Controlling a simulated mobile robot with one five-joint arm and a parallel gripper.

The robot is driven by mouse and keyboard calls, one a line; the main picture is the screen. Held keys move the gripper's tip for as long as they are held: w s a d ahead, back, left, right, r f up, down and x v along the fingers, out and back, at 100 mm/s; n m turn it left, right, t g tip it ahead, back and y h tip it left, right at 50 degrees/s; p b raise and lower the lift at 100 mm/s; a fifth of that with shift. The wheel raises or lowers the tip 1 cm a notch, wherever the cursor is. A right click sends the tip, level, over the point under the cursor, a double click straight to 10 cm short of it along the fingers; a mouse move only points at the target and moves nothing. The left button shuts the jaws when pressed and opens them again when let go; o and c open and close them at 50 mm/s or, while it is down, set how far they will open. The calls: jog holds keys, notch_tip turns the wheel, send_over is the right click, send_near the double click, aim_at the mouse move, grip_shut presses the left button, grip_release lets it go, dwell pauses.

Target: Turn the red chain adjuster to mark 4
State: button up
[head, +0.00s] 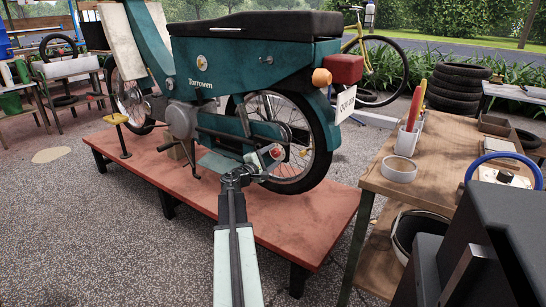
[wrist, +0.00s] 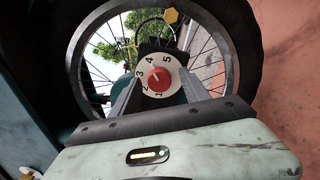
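The red chain adjuster (wrist: 159,79) is a round red knob on a pale dial (wrist: 168,59) numbered 1 to 5. A short white line on the knob points up and left, roughly between 3 and 4. In the head view the red knob (head: 276,153) shows small beside the moped's rear wheel. My gripper (wrist: 159,84) reaches up to the dial, with one grey finger on each side of the knob. The fingers are apart; I cannot tell whether they touch it. In the head view my gripper (head: 266,158) is at the adjuster.
The teal moped (head: 240,75) stands on a low red platform (head: 310,215). A wooden workbench (head: 425,170) at the right holds a white cup (head: 407,140) and a tape roll (head: 399,169). A bucket (head: 405,235) sits below. Grey floor is open at the left.

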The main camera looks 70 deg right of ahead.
jog(key=v, duration=0.8)
jog(key=shift+d, duration=0.1)
dwell(0.3)
